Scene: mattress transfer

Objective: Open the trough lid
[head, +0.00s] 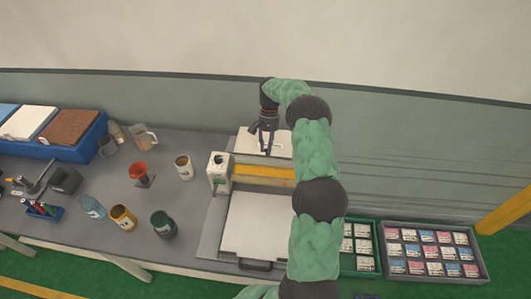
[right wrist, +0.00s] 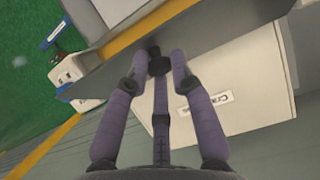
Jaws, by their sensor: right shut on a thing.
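A white panel with a small label, apparently the trough lid (head: 246,141), is at the back of the bench unit in the head view. The labelled white surface also shows in the right wrist view (right wrist: 240,85). My right gripper (head: 266,150) reaches down over the panel from above. In the right wrist view its purple fingers (right wrist: 158,65) are closed around a small dark knob-like part, apparently the lid's handle. I cannot tell whether the lid is raised. My left gripper is not in view.
A white plate (head: 258,222) with a dark front handle lies before an orange strip (head: 263,174). A white box (head: 219,172) stands left of it. Cups and a bottle (head: 92,207) occupy the left bench. Crates of small packs (head: 430,272) stand at right.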

